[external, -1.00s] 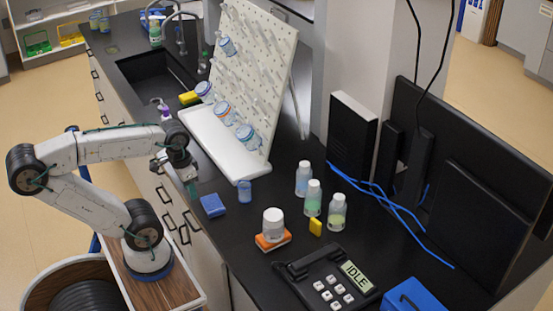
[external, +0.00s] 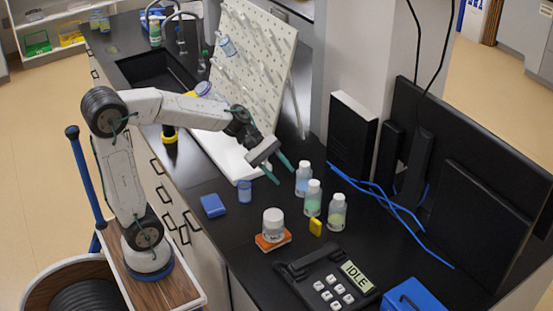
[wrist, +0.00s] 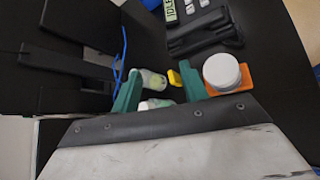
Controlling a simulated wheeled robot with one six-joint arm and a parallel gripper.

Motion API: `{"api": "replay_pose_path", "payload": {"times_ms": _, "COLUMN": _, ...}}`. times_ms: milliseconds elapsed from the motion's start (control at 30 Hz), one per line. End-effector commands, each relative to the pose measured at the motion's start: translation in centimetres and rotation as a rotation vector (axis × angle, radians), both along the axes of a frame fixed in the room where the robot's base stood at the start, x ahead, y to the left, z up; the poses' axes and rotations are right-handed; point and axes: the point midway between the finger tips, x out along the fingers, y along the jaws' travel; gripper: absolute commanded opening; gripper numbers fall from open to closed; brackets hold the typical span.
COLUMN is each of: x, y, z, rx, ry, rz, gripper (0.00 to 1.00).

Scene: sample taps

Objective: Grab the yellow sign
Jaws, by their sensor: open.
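The yellow sign (external: 315,227) is a small upright yellow piece on the black counter, in front of the bottles and to the right of a white-lidded jar (external: 273,222). In the wrist view the sign (wrist: 174,78) shows between my fingers, close beside the right one. My gripper (external: 283,174) is open and empty, pointing down toward the bottles. It is above the counter, up and left of the sign in the external view, and apart from it. The gripper's fingers (wrist: 157,72) also show in the wrist view, partly covering the bottles.
Several capped bottles (external: 313,198) stand just behind the sign. The jar rests on an orange block (external: 272,243). A keypad device reading IDLE (external: 330,283) lies in front. Blue cables (external: 390,203) run to the right. A white pegboard rack (external: 262,60) stands behind my arm.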

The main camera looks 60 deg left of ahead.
Motion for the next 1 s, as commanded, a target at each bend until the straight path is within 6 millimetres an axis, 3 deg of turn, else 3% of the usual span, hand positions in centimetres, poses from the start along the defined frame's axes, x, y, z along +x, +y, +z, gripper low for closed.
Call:
{"api": "replay_pose_path", "payload": {"times_ms": 200, "x": 5.8, "y": 0.3, "z": -1.1, "rx": -0.201, "ry": 0.158, "rz": 0.237, "gripper": 0.44}}
{"api": "replay_pose_path", "payload": {"times_ms": 400, "x": 5.5, "y": 0.3, "z": -8.7, "rx": -0.198, "ry": 0.163, "rz": 0.234, "gripper": 0.44}}
{"api": "replay_pose_path", "payload": {"times_ms": 600, "x": 5.5, "y": 0.2, "z": -13.6, "rx": -0.196, "ry": 0.158, "rz": 0.231, "gripper": 0.44}}
{"api": "replay_pose_path", "payload": {"times_ms": 767, "x": 5.6, "y": 0.0, "z": -15.4, "rx": -0.196, "ry": 0.152, "rz": 0.229, "gripper": 0.44}}
{"api": "replay_pose_path", "payload": {"times_ms": 1000, "x": 6.5, "y": -2.1, "z": -16.7, "rx": -0.195, "ry": 0.151, "rz": 0.227, "gripper": 0.44}}
